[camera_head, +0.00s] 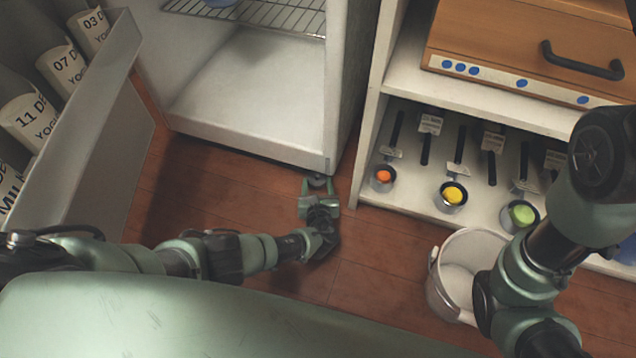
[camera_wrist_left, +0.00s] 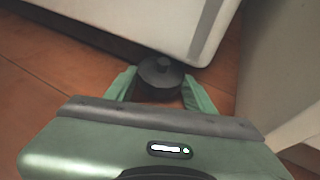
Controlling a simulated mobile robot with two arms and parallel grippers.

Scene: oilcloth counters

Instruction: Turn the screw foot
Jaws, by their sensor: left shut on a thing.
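The screw foot (camera_wrist_left: 160,77) is a dark round knob with a short stem, under the front corner of the white fridge (camera_head: 250,135). In the left wrist view it sits between the two green fingers of my left gripper (camera_wrist_left: 160,92). In the head view my left gripper (camera_head: 318,190) is low near the floor at the fridge's right front corner, shut on the foot. The foot itself is mostly hidden there. My right arm comes in at the right of the head view, but its gripper is not in view.
The open fridge door (camera_head: 95,150) with bottles stands at the left. A white shelf (camera_head: 400,190) with ladles stands right of the fridge. A white bucket (camera_head: 447,285) is on the floor beside my right arm. Brown floor (camera_head: 200,190) is clear before the fridge.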

